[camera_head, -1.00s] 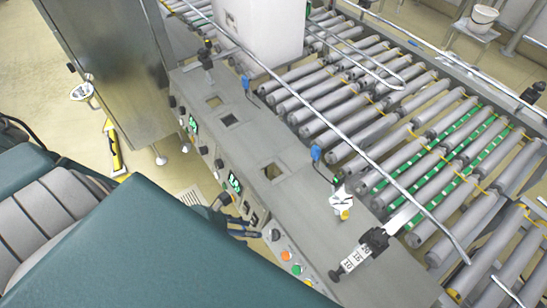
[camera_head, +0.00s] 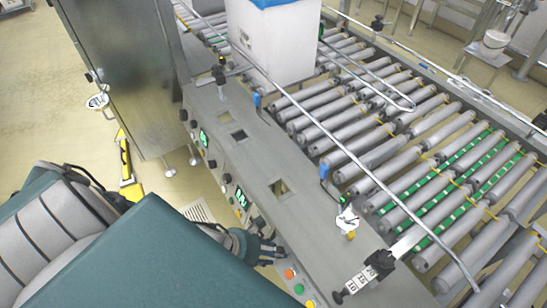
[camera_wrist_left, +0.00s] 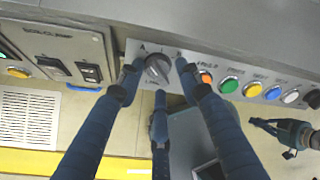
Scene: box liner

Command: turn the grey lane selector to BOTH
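The grey lane selector (camera_wrist_left: 158,68) is a round knob on a pale plate in the left wrist view, with "LANE" below it and letters such as A and B above. Its bar looks slanted toward A, but the exact setting is hard to read. My left gripper (camera_wrist_left: 158,76) is open, with one blue finger on each side of the knob and a third below. I cannot tell whether any finger touches it. In the head view my left gripper (camera_head: 268,250) is at the panel's front edge; the knob is not clear there. My right gripper (camera_wrist_left: 284,130) seems to show partly at right.
Orange (camera_wrist_left: 205,77), green (camera_wrist_left: 229,85) and yellow (camera_wrist_left: 252,90) buttons sit right of the selector. A box clamp panel (camera_wrist_left: 62,52) with black switches is left. The roller conveyor (camera_head: 400,150) and a white lined box (camera_head: 275,45) lie beyond the panel.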

